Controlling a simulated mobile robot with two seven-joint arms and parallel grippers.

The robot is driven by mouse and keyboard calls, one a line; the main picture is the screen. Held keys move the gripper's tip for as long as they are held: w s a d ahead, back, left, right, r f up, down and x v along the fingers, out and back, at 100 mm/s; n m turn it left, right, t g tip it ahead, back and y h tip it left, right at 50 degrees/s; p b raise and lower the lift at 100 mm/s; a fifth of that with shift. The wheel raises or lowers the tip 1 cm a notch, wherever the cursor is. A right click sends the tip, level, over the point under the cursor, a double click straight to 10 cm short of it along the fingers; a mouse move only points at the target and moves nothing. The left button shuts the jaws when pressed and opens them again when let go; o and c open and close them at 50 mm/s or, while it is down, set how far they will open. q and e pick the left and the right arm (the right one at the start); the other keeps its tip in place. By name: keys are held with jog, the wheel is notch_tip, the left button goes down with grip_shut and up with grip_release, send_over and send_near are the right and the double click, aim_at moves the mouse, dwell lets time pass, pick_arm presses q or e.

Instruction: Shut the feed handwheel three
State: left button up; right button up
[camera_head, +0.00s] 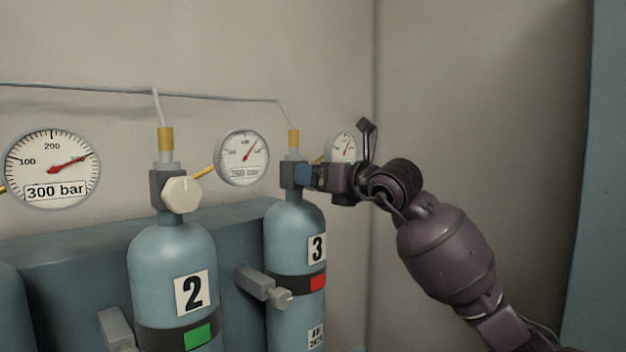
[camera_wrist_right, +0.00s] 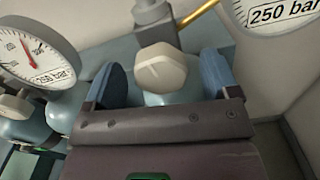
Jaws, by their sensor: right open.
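Cylinder three (camera_head: 293,232) is blue, with a black 3 on a white label and a red tag. Its feed handwheel (camera_wrist_right: 162,68) is a pale knob on the grey valve block, seen in the right wrist view. My right gripper (camera_head: 312,177) is at this valve, coming in from the right, and hides the handwheel in the head view. In the wrist view the blue fingers of my right gripper (camera_wrist_right: 163,77) are open, one on each side of the handwheel, with gaps between. My left gripper is not in view.
Cylinder two (camera_head: 172,258), with its own pale handwheel (camera_head: 182,194) and a green tag, stands to the left. Round gauges (camera_head: 242,157) are on the wall behind. A grey clamp (camera_head: 262,287) sticks out between the cylinders. Free room lies right of cylinder three.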

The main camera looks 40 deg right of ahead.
jog(key=shift+w, duration=0.7)
